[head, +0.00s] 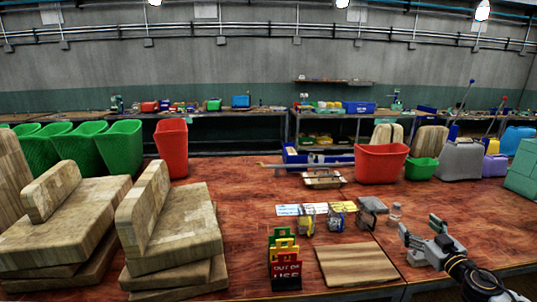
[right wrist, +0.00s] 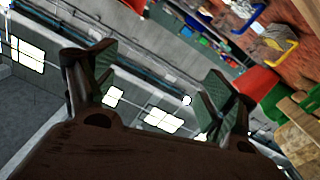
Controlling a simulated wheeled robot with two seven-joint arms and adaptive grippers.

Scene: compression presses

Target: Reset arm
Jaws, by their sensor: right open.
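My right gripper (head: 420,240) is at the lower right in the head view, above the right part of the table. Its two fingers are spread apart with nothing between them. In the right wrist view the open fingers of my right gripper (right wrist: 150,95) frame the far room, with ceiling lights and wall behind. My left gripper does not show in either view.
The red-brown table (head: 235,220) carries stacked wooden boards (head: 165,230) at left, coloured signs (head: 285,265) and a flat wooden board (head: 354,265) in front. A red bin (head: 381,163) stands behind.

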